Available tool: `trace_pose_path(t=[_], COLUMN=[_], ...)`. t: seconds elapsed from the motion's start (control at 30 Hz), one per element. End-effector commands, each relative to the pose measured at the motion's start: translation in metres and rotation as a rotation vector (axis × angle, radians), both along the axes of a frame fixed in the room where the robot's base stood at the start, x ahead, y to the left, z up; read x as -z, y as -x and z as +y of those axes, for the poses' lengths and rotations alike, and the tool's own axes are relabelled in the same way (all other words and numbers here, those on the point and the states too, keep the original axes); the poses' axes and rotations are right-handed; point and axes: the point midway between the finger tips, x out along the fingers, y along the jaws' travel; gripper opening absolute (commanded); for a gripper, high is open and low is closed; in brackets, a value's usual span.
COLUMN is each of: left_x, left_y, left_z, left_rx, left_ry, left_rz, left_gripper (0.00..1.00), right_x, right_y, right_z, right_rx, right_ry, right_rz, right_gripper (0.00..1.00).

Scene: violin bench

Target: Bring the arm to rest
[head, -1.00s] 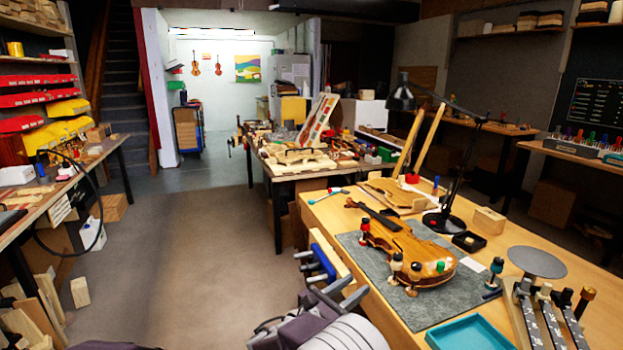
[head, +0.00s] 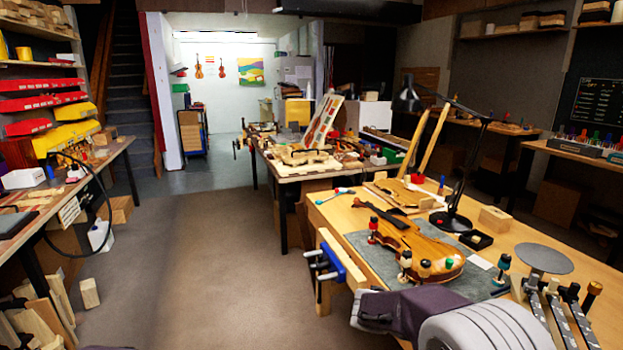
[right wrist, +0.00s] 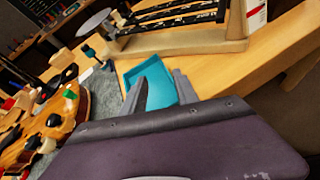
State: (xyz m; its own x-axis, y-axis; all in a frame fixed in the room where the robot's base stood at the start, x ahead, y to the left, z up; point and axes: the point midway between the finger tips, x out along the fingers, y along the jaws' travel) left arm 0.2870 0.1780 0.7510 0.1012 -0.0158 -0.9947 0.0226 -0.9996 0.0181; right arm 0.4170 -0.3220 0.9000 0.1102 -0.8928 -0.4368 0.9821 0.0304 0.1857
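My right arm (head: 485,325) comes in at the bottom right of the head view, low in front of the bench. In the right wrist view my right gripper (right wrist: 160,90) has its two grey fingers apart, with nothing between them. Beyond the fingers lies a teal tray (right wrist: 141,70) on the bench, apparently empty; my arm hides it in the head view. My left gripper is in neither view.
A violin (head: 412,244) with spool clamps lies on a grey mat (head: 362,240) on the bench. A blue vise (head: 331,262) sits at the bench's left edge. A desk lamp (head: 450,220) stands behind. A clamp rack (right wrist: 180,38) is past the tray. Floor (head: 220,260) is clear.

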Motion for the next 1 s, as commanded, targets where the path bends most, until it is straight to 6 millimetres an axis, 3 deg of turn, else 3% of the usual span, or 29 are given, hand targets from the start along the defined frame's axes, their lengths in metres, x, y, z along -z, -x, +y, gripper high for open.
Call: trace_pose_path(t=[0.03, 0.1, 0.23, 0.4, 0.47, 0.5, 0.53, 0.6, 1.0], left_x=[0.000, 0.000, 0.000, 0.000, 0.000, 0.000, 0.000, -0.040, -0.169], left_y=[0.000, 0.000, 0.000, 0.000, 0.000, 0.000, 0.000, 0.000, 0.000], left_z=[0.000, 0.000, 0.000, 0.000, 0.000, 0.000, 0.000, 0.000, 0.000], left_rx=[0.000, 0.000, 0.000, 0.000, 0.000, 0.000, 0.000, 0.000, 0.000], left_ry=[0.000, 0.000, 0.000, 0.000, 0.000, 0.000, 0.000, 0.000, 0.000], left_rz=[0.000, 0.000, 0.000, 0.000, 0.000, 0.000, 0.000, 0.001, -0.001], left_gripper=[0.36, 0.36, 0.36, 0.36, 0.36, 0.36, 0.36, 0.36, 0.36], right_x=[0.019, 0.053, 0.102, 0.141, 0.150, 0.151, 0.150, 0.110, -0.019], right_y=[0.035, 0.079, 0.135, 0.157, 0.154, 0.140, 0.127, 0.130, 0.129], right_z=[-0.009, -0.001, 0.044, 0.115, 0.133, 0.143, 0.143, 0.143, 0.142], right_rx=[0.110, 0.277, 0.602, 1.020, 1.176, 1.275, 1.319, 1.310, 1.304], right_ry=[-0.131, -0.332, -0.657, -0.946, -1.012, -1.061, -1.085, -1.076, -1.074], right_rz=[-0.030, -0.097, -0.274, -0.529, -0.633, -0.734, -0.809, -0.793, -0.789], right_gripper=[0.36, 0.36, 0.36, 0.36, 0.36, 0.36, 0.36, 0.36, 0.36])
